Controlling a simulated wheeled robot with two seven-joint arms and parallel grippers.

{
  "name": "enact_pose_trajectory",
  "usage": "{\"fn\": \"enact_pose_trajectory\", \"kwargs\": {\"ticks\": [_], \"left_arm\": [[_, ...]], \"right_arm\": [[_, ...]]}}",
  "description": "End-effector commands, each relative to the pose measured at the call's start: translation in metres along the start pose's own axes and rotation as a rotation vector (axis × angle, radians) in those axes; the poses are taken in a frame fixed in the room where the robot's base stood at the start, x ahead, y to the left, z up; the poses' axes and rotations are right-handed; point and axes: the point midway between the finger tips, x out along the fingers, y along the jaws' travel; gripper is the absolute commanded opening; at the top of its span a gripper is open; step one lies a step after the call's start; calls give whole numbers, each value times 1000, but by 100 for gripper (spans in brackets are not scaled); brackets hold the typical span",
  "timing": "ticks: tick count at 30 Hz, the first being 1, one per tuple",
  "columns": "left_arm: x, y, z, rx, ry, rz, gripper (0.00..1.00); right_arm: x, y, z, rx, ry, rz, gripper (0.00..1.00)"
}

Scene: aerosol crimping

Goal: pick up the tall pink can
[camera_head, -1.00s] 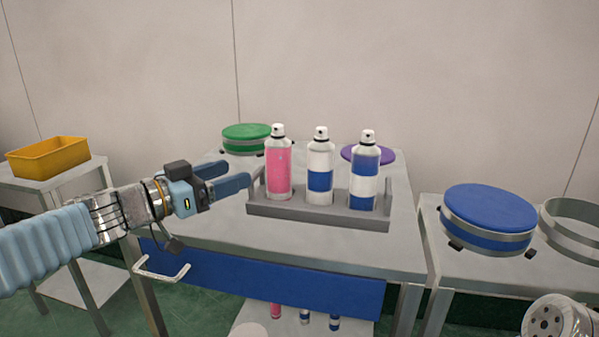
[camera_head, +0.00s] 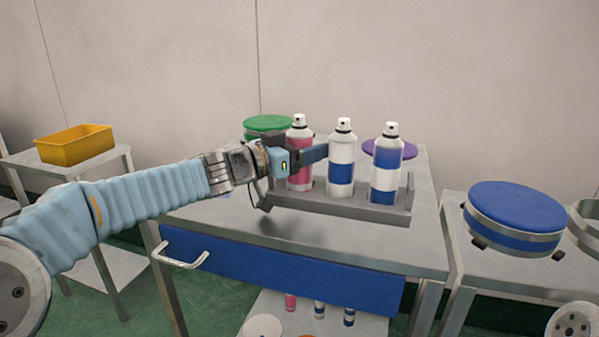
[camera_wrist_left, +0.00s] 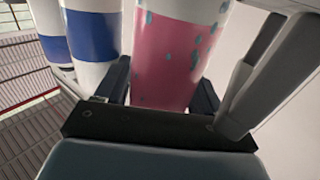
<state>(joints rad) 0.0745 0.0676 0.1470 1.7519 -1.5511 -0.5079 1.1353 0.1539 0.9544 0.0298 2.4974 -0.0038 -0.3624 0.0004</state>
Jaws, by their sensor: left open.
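The tall pink can (camera_head: 299,168) with a white top stands upright in the grey rack at its left end. In the left wrist view the pink can (camera_wrist_left: 170,60) is between the two fingers. My left gripper (camera_head: 312,157) is open, with its fingers on either side of the pink can. I cannot tell if either finger touches it. The gripper hides part of the can in the head view. A blue-and-white can (camera_head: 341,155) stands beside it, and another blue-and-white can (camera_head: 386,165) stands at the right end.
The grey rack (camera_head: 345,205) sits on a metal table. A green round lid (camera_head: 266,124) and a purple disc (camera_head: 388,148) lie behind. A blue drum (camera_head: 515,215) is on the right table, and a yellow bin (camera_head: 75,145) on the left.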

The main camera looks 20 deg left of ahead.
Motion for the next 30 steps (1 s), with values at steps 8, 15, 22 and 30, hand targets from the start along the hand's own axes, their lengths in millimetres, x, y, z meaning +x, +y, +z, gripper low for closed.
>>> {"fn": "enact_pose_trajectory", "kwargs": {"ticks": [8, 15, 22, 30], "left_arm": [[1, 0, 0, 1, 0, 0, 60], [1, 0, 0, 1, 0, 0, 24], [1, 0, -1, 1, 1, 0, 19], [1, 0, -21, 2, 3, 0, 19]], "right_arm": [[0, 0, 0, 0, 0, 0, 43], [0, 0, 0, 0, 0, 0, 43], [0, 0, 0, 0, 0, 0, 43], [-12, -5, 0, -1, -1, -1, 43]]}}
